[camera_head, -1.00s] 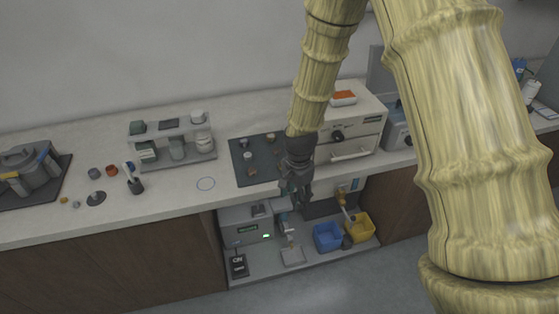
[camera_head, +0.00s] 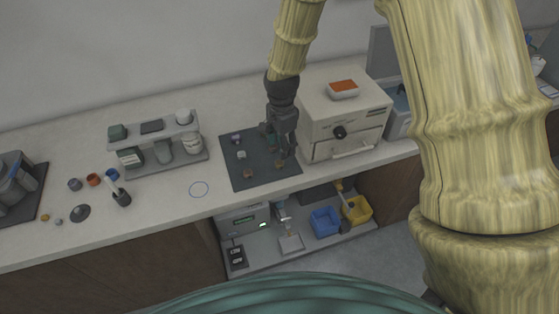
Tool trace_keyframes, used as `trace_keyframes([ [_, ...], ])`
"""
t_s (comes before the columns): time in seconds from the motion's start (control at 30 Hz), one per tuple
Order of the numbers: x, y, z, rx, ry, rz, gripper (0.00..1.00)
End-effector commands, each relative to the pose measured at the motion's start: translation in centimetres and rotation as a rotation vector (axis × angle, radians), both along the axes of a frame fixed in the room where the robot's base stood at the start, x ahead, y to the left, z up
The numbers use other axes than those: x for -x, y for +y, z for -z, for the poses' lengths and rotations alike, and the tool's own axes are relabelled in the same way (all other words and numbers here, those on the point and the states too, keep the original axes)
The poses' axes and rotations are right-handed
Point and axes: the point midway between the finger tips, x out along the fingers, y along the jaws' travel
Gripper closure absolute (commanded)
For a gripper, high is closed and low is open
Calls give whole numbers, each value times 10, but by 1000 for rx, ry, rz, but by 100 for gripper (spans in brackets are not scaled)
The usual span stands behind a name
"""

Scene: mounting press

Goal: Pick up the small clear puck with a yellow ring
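Several small pieces lie on the dark mat (camera_head: 258,181) on the counter. They include a pale piece (camera_head: 241,155), a purplish piece (camera_head: 236,138) and brownish pieces, one at the front (camera_head: 249,174) and one to the right (camera_head: 277,163). They are too small for me to tell which is the clear puck with a yellow ring. My gripper (camera_head: 284,156) points down over the right part of the mat, near the right brownish piece. Its fingers are dark and small, and I cannot tell their opening or whether they touch anything. My gripper partly hides a greenish thing.
A white oven-like box (camera_head: 318,117) with a front handle stands close right of the mat. A grey shelf rack (camera_head: 181,167) with jars stands to the left. Blue (camera_head: 325,221) and yellow (camera_head: 357,210) bins sit below.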

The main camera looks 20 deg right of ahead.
Motion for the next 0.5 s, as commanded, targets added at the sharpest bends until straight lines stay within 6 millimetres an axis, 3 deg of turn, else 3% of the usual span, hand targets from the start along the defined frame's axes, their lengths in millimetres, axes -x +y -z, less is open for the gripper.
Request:
trace_keyframes([
  [0.23,-1,5,26,1,3,-8,49],
  [0.5,-1,3,39,0,1,-5,49],
])
